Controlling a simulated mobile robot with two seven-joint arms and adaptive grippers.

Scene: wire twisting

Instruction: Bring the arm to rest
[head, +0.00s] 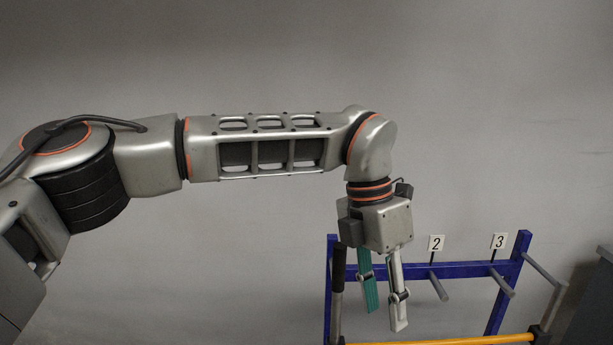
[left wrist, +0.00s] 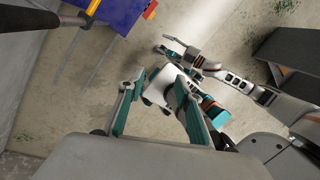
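My left gripper (head: 385,316) hangs from the outstretched left arm in the head view, pointing down. One teal and one pale finger show, spread apart with nothing between them. The gripper also shows in the left wrist view (left wrist: 157,84), again with its fingers apart and empty. It is in front of the left part of a blue rack (head: 405,272) in the head view. My right gripper (left wrist: 174,46) shows small in the left wrist view, over the floor. Its fingers look apart, with nothing visible between them.
The rack carries labels 2 (head: 436,243) and 3 (head: 499,241), grey pegs (head: 439,287) and a yellow front bar (head: 450,341). A black-topped upright bar (head: 338,268) stands close left of the gripper. A dark grey block (head: 592,300) is at the right edge. Plain wall lies behind.

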